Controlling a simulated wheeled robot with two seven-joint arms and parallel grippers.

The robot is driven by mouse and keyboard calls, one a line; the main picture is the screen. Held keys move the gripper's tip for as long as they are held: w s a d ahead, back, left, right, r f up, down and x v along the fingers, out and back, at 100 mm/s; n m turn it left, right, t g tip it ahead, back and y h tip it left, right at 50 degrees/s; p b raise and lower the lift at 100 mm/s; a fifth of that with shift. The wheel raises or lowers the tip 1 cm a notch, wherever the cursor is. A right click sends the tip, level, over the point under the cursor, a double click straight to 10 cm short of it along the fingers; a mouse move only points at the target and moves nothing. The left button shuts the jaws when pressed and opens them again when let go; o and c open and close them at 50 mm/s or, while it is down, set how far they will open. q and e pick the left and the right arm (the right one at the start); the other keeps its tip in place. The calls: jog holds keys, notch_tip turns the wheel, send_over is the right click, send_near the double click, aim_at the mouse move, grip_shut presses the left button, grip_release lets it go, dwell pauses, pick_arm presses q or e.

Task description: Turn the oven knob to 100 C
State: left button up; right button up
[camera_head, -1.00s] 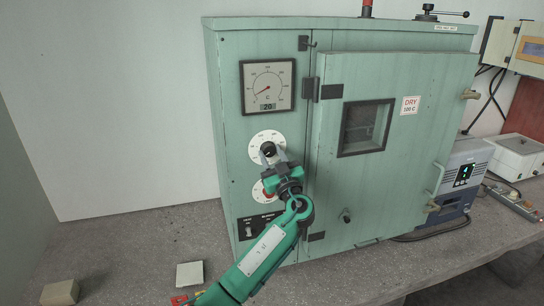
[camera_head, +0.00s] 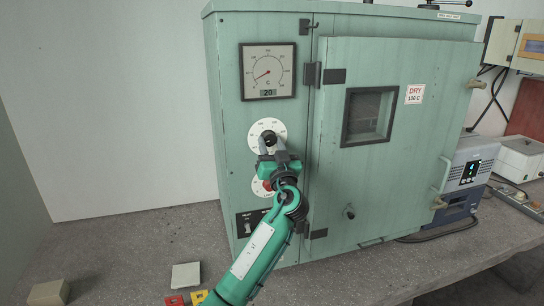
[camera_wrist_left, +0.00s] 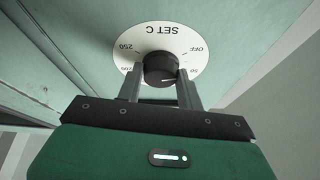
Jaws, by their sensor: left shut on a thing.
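The oven (camera_head: 225,130) is a pale green cabinet on the bench. Its black oven knob (camera_head: 268,137) sits on a white round dial on the left front panel. In the left wrist view the knob (camera_wrist_left: 159,67) is at the centre of the dial (camera_wrist_left: 130,52), marked SET C, OFF, 50, 200 and 250, upside down there. My left gripper (camera_wrist_left: 160,82) is shut on the knob, one finger on each side; in the head view it (camera_head: 269,148) partly covers the dial. The knob's exact setting is hard to read. My right gripper is out of view.
A gauge (camera_head: 268,72) above the dial has a display reading 20. A red knob (camera_head: 266,185) and a switch panel (camera_head: 247,225) are below, partly behind my arm. The door has a DRY 100 C label (camera_head: 414,94). A pale block (camera_head: 186,275) lies on the bench (camera_head: 120,250).

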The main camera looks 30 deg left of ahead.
pick_arm(q)
jog(key=m+t+h, duration=0.1)
jog(key=m, duration=0.1)
jog(key=shift+s+a+m, duration=0.1)
jog(key=shift+m, duration=0.2)
jog(key=m, duration=0.1)
jog(key=m+h+p, duration=0.1)
jog(key=m+t, duration=0.1)
jog(key=m, duration=0.1)
jog(key=shift+r+h+p, duration=0.25)
jog(key=shift+h+p, duration=0.15)
jog(key=m+h+p, duration=0.1)
jog(key=m+p, duration=0.3)
jog(key=m+h+p, duration=0.2)
jog(key=m+p, duration=0.2)
jog(key=p, duration=0.1)
jog(key=m+h+p, duration=0.2)
jog(key=m+p, duration=0.2)
jog(key=shift+s+a+r, duration=0.2)
jog(key=shift+s+r, duration=0.05)
jog(key=shift+r, duration=0.1)
jog(key=shift+f+m+h+p, duration=0.15)
jog(key=shift+m+h+p, duration=0.35)
jog(key=shift+m+p, duration=0.75)
jog(key=shift+n, duration=0.25)
jog(key=o, duration=1)
jog(key=shift+f, duration=0.1)
